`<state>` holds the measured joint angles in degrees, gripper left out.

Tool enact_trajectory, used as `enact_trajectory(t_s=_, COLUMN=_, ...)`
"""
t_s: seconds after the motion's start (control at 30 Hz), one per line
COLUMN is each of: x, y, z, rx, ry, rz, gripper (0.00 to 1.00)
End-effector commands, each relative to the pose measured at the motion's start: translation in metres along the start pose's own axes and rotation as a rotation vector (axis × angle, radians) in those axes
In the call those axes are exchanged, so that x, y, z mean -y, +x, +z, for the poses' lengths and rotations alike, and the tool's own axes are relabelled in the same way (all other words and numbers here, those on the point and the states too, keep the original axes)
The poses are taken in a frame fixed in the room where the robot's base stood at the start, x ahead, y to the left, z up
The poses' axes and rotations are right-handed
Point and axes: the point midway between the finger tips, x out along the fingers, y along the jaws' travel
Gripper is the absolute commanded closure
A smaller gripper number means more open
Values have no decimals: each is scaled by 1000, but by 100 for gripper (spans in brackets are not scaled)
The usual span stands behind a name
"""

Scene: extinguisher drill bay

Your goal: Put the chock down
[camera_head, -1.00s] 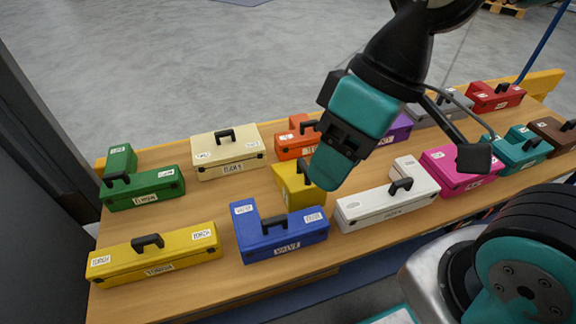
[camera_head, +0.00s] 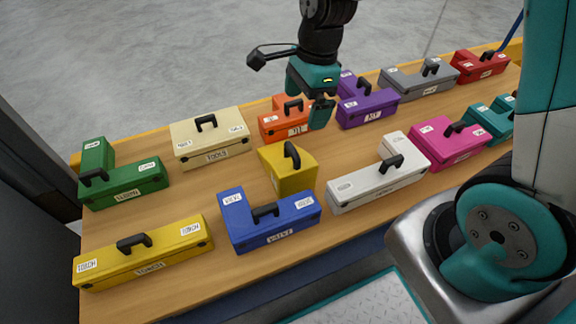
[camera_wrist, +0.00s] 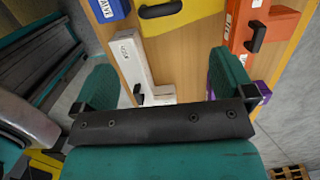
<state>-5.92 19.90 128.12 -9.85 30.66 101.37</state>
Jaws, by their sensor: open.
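The chock (camera_head: 287,170) is a yellow wedge-shaped block with a black arched handle. It stands on the wooden table between the blue box and the orange box. Nothing holds it. My gripper (camera_head: 318,108) is up and to the right of the chock in the head view, apart from it. In the wrist view my gripper (camera_wrist: 165,80) shows its two teal fingers spread wide, with nothing gripped between them. The yellow chock (camera_wrist: 190,14) shows at the top edge there, partly cut off, with its black handle.
Around the chock stand the blue box (camera_head: 275,230), white box (camera_head: 375,185), orange box (camera_head: 287,123) and cream box (camera_head: 210,138). Purple (camera_head: 367,104), pink (camera_head: 449,145), green (camera_head: 125,182) and long yellow (camera_head: 145,258) boxes also stand on the table (camera_head: 225,188). Bare wood lies left of the chock.

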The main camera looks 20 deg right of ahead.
Motion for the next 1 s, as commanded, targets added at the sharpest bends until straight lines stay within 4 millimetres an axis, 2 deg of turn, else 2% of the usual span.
enact_trajectory(t_s=0.03, x=-1, y=16, z=-1, rx=0, ry=-1, rz=5, gripper=0)
enact_trajectory(t_s=0.1, x=-2, y=33, z=-2, rx=0, ry=-1, rz=6, gripper=0)
enact_trajectory(t_s=0.3, x=-2, y=78, z=-2, rx=1, ry=-3, rz=4, gripper=0)
enact_trajectory(t_s=0.4, x=-2, y=94, z=-1, rx=1, ry=-3, rz=3, gripper=0)
enact_trajectory(t_s=0.73, x=-2, y=116, z=0, rx=1, ry=-4, rz=1, gripper=0)
enact_trajectory(t_s=1.0, x=-3, y=157, z=1, rx=1, ry=-3, rz=2, gripper=0)
